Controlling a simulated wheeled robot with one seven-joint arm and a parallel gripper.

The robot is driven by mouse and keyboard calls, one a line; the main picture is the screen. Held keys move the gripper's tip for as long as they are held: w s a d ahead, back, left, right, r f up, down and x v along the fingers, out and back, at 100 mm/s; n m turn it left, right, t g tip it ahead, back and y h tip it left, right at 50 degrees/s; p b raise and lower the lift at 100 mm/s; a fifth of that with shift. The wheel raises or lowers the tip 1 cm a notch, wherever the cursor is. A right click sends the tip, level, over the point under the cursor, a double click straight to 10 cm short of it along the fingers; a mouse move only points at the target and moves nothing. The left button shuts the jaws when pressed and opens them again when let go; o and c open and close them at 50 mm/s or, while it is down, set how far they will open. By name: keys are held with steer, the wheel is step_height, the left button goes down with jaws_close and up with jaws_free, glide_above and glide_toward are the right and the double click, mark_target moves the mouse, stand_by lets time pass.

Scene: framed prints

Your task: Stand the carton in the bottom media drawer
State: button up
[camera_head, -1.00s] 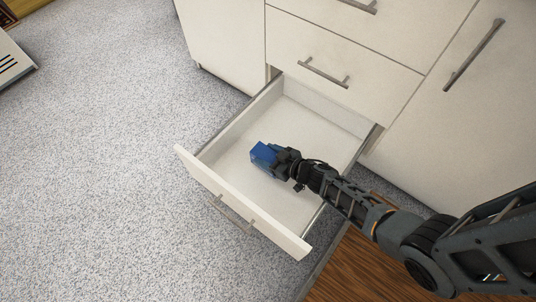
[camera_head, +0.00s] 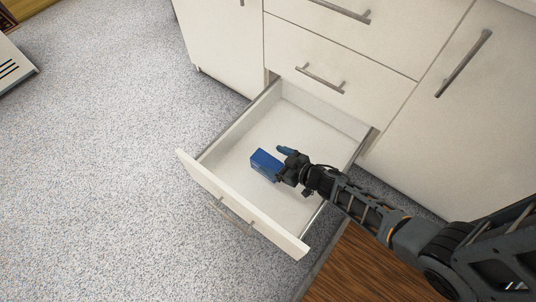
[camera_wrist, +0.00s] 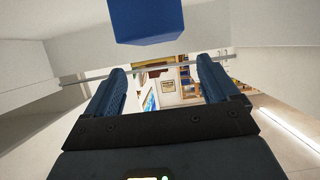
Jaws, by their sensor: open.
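The blue carton (camera_head: 265,164) stands in the open bottom drawer (camera_head: 243,149), near the middle of its floor. My gripper (camera_head: 280,160) is low in the drawer, just right of the carton, with its jaws open. In the wrist view the carton (camera_wrist: 146,20) shows at the top, beyond and above the two blue fingertips (camera_wrist: 160,80), with nothing between them. Whether a finger still touches the carton cannot be told. The carton's underside against the drawer floor is hidden in the head view.
The drawer's front panel (camera_head: 240,207) and side walls surround the gripper. Closed drawers with bar handles (camera_head: 320,79) are above, and a cabinet door (camera_head: 440,110) is at the right. A wooden surface (camera_head: 365,265) lies below my arm.

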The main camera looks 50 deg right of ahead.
steer(key=shift+p+v, duration=0.45)
steer(key=shift+v, duration=1.45)
